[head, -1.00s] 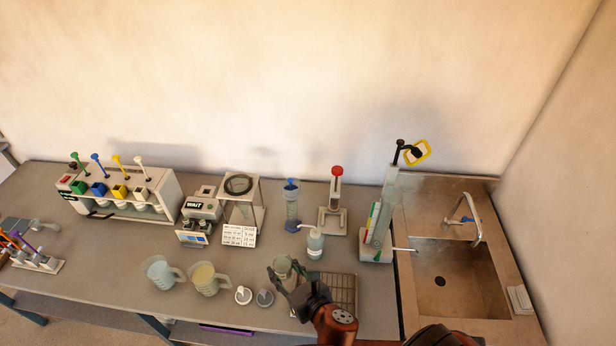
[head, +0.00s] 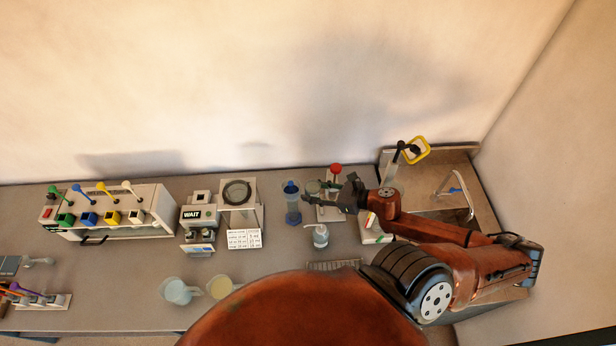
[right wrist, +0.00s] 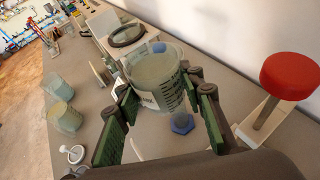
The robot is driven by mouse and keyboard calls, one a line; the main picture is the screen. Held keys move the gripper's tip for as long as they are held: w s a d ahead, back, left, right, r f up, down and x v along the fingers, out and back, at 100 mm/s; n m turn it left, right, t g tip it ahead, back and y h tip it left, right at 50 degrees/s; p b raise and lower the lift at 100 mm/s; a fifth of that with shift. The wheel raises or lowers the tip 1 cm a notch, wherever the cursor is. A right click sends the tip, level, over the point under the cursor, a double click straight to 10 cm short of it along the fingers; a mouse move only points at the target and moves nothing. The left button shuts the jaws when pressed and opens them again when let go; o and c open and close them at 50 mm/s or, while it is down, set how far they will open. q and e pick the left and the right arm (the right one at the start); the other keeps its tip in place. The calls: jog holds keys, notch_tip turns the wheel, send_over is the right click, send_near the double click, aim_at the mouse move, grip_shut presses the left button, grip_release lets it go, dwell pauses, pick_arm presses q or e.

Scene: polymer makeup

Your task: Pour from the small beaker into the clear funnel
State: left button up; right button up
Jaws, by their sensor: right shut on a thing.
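My right gripper (head: 334,195) is shut on the small beaker (head: 314,187), raised above the back of the bench. In the right wrist view, the clear beaker (right wrist: 157,78) with dark markings sits between the green-padded fingers (right wrist: 158,96), roughly upright. Its contents look pale, but their level is unclear. A dark-rimmed ring (head: 237,192) tops a white stand left of the beaker; the ring (right wrist: 128,35) also shows beyond the beaker in the right wrist view. I cannot clearly make out a clear funnel in it. My left gripper is out of view.
A red-knobbed stand (head: 336,170) is close behind the gripper. Two jugs (head: 177,291) (head: 220,287) and a WAIT device (head: 198,218) are farther left.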

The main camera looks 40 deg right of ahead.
jog(key=shift+d+r, duration=0.15)
jog(key=shift+d, duration=0.25)
jog(key=shift+f, duration=0.2)
jog(key=f, duration=0.1)
jog(key=f+g, duration=0.1)
jog(key=f, duration=0.1)
jog(key=shift+w+a+f, duration=0.2)
jog(key=shift+w, duration=0.15)
jog(key=shift+w+g+p, duration=0.1)
jog(key=shift+g+p, duration=0.3)
jog(key=shift+p, duration=0.05)
jog(key=shift+g+h, duration=0.5)
jog(key=shift+g, duration=0.3)
jog(key=r+p, duration=0.3)
jog(key=p, duration=0.1)
jog(key=r+p, duration=0.2)
jog(key=shift+w+a+r, duration=0.2)
jog(key=shift+w+r, duration=0.1)
jog(key=shift+w, duration=0.1)
jog(key=shift+w+a+f+b, duration=0.15)
jog(key=shift+f+b, duration=0.15)
jog(key=shift+f, duration=0.1)
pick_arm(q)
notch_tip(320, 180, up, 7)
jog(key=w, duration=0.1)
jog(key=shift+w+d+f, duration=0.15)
pick_arm(e)
jog(key=shift+r, duration=0.15)
